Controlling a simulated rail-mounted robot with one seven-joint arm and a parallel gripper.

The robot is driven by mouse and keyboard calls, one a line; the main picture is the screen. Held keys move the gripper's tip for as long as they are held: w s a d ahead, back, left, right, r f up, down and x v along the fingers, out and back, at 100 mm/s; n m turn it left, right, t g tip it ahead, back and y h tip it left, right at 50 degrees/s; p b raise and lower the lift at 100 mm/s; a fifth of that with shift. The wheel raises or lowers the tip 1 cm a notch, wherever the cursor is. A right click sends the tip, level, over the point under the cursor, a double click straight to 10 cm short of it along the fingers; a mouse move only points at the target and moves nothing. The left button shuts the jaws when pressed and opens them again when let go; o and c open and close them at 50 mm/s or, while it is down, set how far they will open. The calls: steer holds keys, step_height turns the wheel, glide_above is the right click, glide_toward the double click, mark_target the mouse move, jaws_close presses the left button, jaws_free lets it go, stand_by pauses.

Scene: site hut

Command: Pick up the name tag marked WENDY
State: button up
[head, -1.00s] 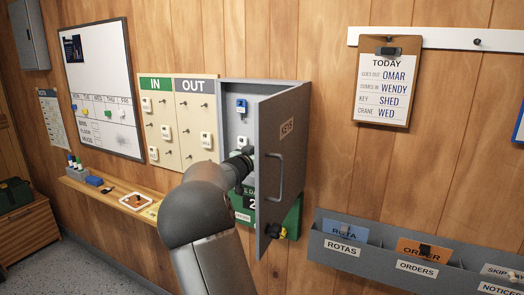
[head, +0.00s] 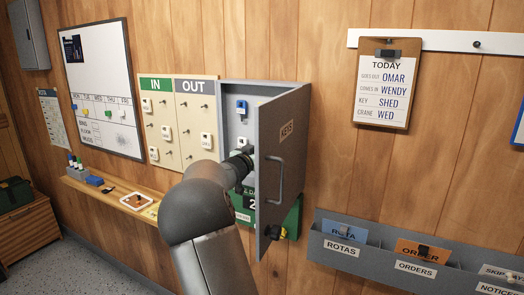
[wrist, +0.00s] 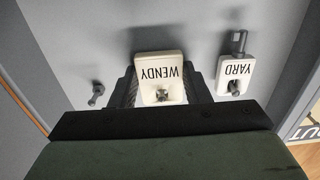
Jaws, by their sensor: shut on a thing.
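The white name tag marked WENDY (wrist: 158,68) shows upside down in the wrist view, inside the grey key cabinet (head: 232,98). My gripper (wrist: 161,88) is shut on it, with one dark finger at each side. A peg end shows at the tag's hole, so the tag still appears to be on its peg. In the head view my gripper (head: 246,161) reaches into the cabinet, and the held tag cannot be made out there.
A white YARD tag (wrist: 236,76) hangs on a hook just right of the held tag. A bare peg (wrist: 96,94) is on the left. The open cabinet door (head: 281,165) stands close to my arm's right. The IN/OUT board (head: 180,120) with several tags is to the left.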

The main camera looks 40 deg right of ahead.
steer(key=shift+a, duration=0.1)
steer(key=v, duration=0.7)
stand_by(1.0)
